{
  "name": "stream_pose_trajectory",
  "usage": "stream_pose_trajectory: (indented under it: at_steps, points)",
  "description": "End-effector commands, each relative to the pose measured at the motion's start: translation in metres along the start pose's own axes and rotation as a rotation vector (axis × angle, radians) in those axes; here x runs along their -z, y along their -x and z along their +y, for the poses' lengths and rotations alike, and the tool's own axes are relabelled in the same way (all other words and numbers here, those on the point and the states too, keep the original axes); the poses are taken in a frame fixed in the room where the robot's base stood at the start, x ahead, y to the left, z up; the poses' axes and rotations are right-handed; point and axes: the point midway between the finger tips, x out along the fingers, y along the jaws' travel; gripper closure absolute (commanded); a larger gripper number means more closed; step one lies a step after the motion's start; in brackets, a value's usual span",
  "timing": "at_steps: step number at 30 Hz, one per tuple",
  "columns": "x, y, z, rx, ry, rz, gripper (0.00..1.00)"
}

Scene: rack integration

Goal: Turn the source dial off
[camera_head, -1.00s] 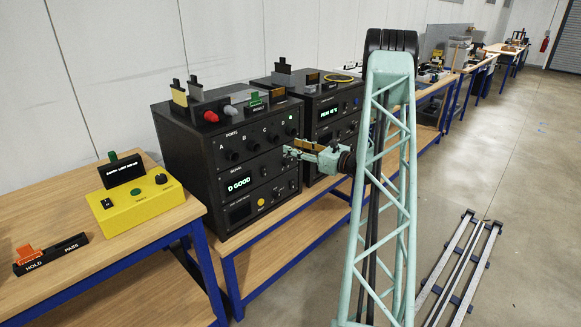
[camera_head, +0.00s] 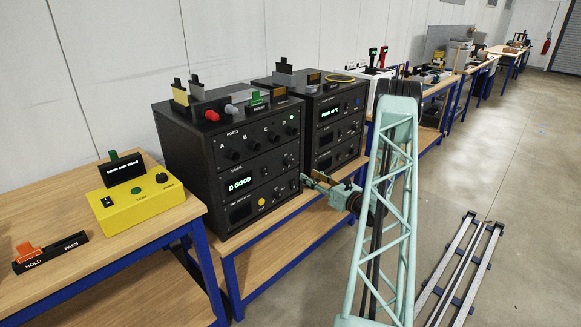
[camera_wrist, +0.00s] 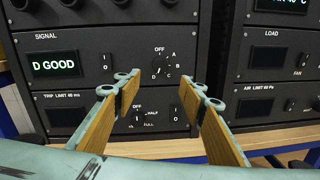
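The source dial (camera_wrist: 159,64) is a dark round knob on the SIGNAL panel, with OFF at its top and A, B, C, D around it. The SIGNAL display (camera_wrist: 55,65) beside it reads D GOOD in green. Exactly where the knob points is hard to tell. My gripper (camera_wrist: 164,95) is open and empty, with its two wood-coloured finger pads spread wide. In the wrist view the dial shows above and between the fingers, untouched. In the head view my gripper (camera_head: 310,179) is beside the lower right front edge of the black rack (camera_head: 185,160).
Below the dial is a TRIP LIMIT panel with a HALF/FULL knob (camera_wrist: 138,115). A second black rack (camera_head: 285,82) with LOAD and AIR LIMIT panels stands to the right. The yellow box (camera_head: 130,208) is far left.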

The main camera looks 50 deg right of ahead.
Motion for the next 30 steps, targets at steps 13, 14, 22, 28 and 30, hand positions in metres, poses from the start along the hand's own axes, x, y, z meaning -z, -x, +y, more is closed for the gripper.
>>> stream_pose_trajectory:
  at_steps: [13,14,22,28,30]
  points:
    - [0.001,-0.012,0.001,-0.002,0.000,0.000,0.62]
    - [0.001,-0.015,0.001,-0.003,0.000,0.000,0.62]
    - [0.001,-0.045,0.001,-0.003,0.001,0.001,0.62]
    - [0.001,-0.072,0.001,-0.003,0.001,0.000,0.62]
    - [0.001,-0.081,0.001,-0.003,0.002,0.000,0.62]
